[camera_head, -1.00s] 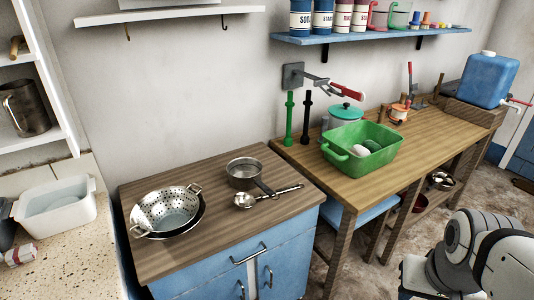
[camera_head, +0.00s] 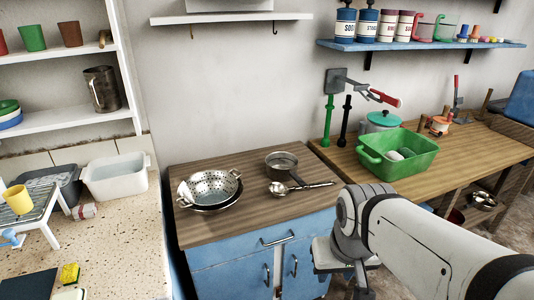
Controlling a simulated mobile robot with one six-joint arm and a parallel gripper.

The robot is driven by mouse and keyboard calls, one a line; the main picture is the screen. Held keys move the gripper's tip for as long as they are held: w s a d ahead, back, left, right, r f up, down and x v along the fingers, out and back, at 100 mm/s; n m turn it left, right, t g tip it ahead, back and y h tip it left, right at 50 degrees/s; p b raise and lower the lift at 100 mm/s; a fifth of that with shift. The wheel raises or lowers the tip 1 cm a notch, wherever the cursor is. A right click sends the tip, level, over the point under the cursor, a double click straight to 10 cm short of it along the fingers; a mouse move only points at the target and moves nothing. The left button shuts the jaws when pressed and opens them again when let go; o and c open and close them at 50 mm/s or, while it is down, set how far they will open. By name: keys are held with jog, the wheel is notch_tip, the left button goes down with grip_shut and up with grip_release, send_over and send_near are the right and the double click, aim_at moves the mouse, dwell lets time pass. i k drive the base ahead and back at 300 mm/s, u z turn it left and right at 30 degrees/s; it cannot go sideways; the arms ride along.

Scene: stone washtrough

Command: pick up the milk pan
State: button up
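The milk pan (camera_head: 281,161) is a small grey metal pan on the brown wooden top of the blue cabinet. It stands upright near the back right of that top. Its dark handle points toward the front right and passes close to a metal ladle; I cannot tell whether they touch. My white arm reaches in from the lower right, in front of the cabinet's right side. No gripper fingers show, and nothing is seen touching the pan.
A metal colander (camera_head: 210,187) sits in a bowl left of the pan. The ladle (camera_head: 287,188) lies in front of the pan. A green basin (camera_head: 398,166) stands on the wooden bench (camera_head: 452,158) to the right. The cabinet top's (camera_head: 245,227) front strip is clear.

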aim_at(281, 166)
jog(key=z, duration=0.05)
jog(key=i, duration=1)
jog(key=u, duration=0.1)
